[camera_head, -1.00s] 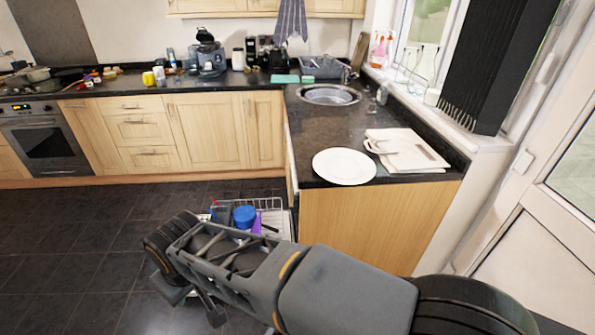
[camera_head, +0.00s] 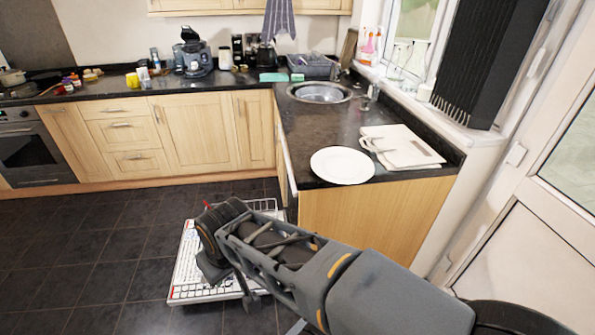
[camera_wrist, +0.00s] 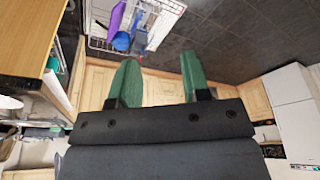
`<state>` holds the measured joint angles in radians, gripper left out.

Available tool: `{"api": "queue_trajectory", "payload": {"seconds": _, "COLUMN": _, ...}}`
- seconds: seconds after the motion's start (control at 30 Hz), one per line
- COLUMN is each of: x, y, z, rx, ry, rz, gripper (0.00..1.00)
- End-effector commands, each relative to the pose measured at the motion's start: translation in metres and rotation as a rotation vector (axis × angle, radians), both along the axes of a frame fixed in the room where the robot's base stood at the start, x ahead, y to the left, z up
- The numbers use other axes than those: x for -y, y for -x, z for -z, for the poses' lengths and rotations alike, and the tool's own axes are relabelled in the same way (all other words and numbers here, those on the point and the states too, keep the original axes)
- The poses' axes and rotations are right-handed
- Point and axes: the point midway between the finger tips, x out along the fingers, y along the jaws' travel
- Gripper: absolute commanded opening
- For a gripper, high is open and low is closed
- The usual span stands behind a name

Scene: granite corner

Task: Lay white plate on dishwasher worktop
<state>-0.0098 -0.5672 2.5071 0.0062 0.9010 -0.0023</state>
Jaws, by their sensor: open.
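The white plate (camera_head: 342,165) lies flat on the dark worktop (camera_head: 318,128) in the head view, at the near end above the wooden end panel, beside folded white cloth-like items. My gripper (camera_wrist: 160,62) shows in the wrist view with its two green fingers apart and nothing between them. In the head view my arm reaches left, low in front of the worktop end, away from the plate; its fingers cannot be made out there.
A pulled-out dishwasher rack (camera_head: 186,270) stands low beside my arm. In the wrist view it holds a blue item (camera_wrist: 122,41) and a purple one (camera_wrist: 116,19). White boards or cloths (camera_head: 405,148) lie right of the plate. A sink (camera_head: 320,92) is farther back. Floor at left is clear.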

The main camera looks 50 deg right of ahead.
Motion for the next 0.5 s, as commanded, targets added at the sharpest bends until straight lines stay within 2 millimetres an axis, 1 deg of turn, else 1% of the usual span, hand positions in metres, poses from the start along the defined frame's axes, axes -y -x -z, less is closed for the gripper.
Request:
{"api": "queue_trajectory", "payload": {"seconds": 0.03, "x": 0.002, "y": 0.017, "z": -0.002, "rx": 0.012, "ry": 0.007, "rz": 0.001, "gripper": 0.43}}
{"api": "queue_trajectory", "payload": {"seconds": 0.07, "x": 0.004, "y": 0.019, "z": -0.002, "rx": 0.008, "ry": 0.015, "rz": 0.002, "gripper": 0.43}}
{"api": "queue_trajectory", "payload": {"seconds": 0.13, "x": 0.013, "y": 0.013, "z": -0.005, "rx": -0.015, "ry": 0.05, "rz": 0.006, "gripper": 0.43}}
{"api": "queue_trajectory", "payload": {"seconds": 0.27, "x": 0.054, "y": -0.013, "z": -0.013, "rx": -0.11, "ry": 0.18, "rz": 0.018, "gripper": 0.43}}
{"api": "queue_trajectory", "payload": {"seconds": 0.37, "x": 0.1, "y": -0.04, "z": -0.017, "rx": -0.223, "ry": 0.322, "rz": 0.03, "gripper": 0.43}}
{"api": "queue_trajectory", "payload": {"seconds": 0.4, "x": 0.12, "y": -0.051, "z": -0.017, "rx": -0.272, "ry": 0.38, "rz": 0.036, "gripper": 0.43}}
{"api": "queue_trajectory", "payload": {"seconds": 0.47, "x": 0.151, "y": -0.065, "z": -0.018, "rx": -0.345, "ry": 0.465, "rz": 0.047, "gripper": 0.43}}
{"api": "queue_trajectory", "payload": {"seconds": 0.5, "x": 0.171, "y": -0.074, "z": -0.018, "rx": -0.39, "ry": 0.521, "rz": 0.056, "gripper": 0.43}}
